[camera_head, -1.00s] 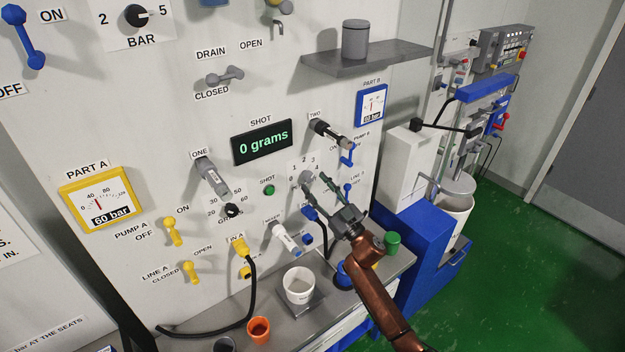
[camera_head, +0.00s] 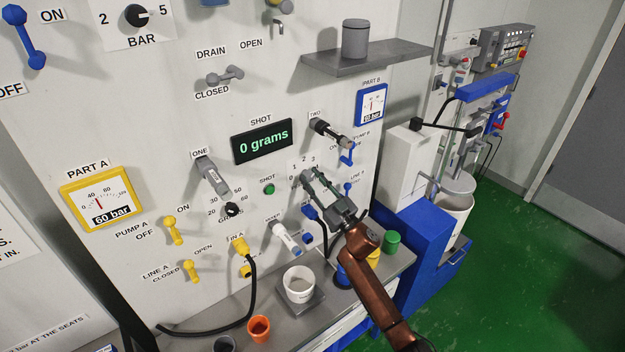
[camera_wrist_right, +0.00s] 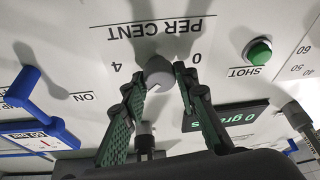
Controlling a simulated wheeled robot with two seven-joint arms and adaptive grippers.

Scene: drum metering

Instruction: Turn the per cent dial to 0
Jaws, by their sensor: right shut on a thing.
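The per cent dial is a small grey knob (camera_wrist_right: 158,73) on the white panel, seen upside down in the right wrist view with 4 on its left and 0 on its right. My right gripper (camera_wrist_right: 160,77) has a green-padded finger on each side of the knob and is shut on it. In the head view the right gripper (camera_head: 309,177) reaches the panel at the dial from the lower right and hides most of the knob and some numbers. The knob's pointer direction is not clear. My left gripper is not in view.
The green SHOT button (camera_wrist_right: 257,52) sits beside the dial. The shot display (camera_head: 263,143) reads 0 grams. A blue lever (camera_head: 347,153) is right of the dial. Below stand a white cup (camera_head: 298,288) and an orange cup (camera_head: 258,328). The green floor (camera_head: 535,260) is clear.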

